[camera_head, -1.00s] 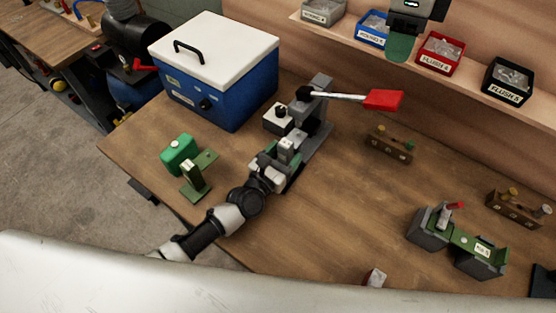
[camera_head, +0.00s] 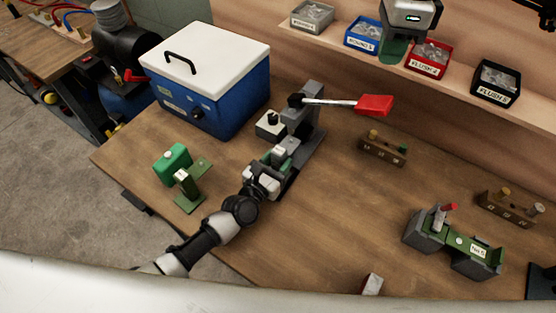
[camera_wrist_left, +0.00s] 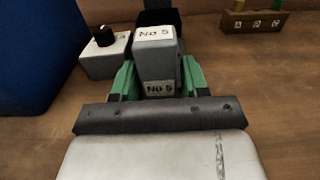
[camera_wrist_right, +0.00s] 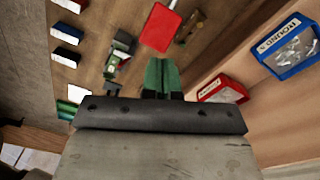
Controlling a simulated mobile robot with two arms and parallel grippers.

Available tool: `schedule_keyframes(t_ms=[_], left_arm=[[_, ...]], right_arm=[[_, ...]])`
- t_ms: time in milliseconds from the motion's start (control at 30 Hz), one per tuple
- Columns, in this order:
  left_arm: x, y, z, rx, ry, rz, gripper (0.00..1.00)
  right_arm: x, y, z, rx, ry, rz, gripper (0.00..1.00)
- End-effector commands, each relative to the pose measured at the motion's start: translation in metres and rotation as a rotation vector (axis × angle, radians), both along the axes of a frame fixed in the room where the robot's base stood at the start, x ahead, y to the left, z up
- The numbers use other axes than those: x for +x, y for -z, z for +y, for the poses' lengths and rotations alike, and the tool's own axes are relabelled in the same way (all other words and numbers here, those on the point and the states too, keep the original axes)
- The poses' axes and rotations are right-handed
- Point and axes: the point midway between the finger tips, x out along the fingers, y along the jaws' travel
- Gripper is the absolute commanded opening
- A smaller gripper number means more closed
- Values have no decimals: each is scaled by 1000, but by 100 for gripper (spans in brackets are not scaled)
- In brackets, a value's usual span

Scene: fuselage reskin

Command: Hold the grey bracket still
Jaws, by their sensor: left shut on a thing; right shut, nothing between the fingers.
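The grey bracket (camera_wrist_left: 155,52), marked No 5, stands in the left wrist view between the green fingers of my left gripper (camera_wrist_left: 158,85). The gripper is shut on it. In the head view the bracket (camera_head: 279,152) sits at the near end of a dark grey fixture (camera_head: 306,140) on the bench, partly hidden by my left gripper (camera_head: 272,165). My right gripper (camera_head: 393,50) is high near the shelf, away from the bracket. Its green fingers (camera_wrist_right: 161,75) are together with nothing between them in the right wrist view.
A red-handled lever (camera_head: 373,104) sticks out right from the fixture. A blue cooler (camera_head: 215,105) stands behind left, a green stand (camera_head: 187,185) at left. A green-grey assembly (camera_head: 455,243) is at right. Bins such as the red one (camera_head: 428,59) line the shelf.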

Motion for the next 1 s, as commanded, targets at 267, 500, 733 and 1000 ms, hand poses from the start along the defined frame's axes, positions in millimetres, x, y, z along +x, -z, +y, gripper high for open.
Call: schedule_keyframes(t_ms=[267,500,733,1000], left_arm=[[0,0,0,1,0,0,7],[0,0,0,1,0,0,7],[0,0,0,1,0,0,7],[0,1,0,1,0,0,7]], right_arm=[[-2,12,-3,11,-96,-21,0],[-2,42,-4,11,-92,-20,0],[-2,61,-3,12,-93,-20,0],[-2,66,-3,12,-92,-21,0]])
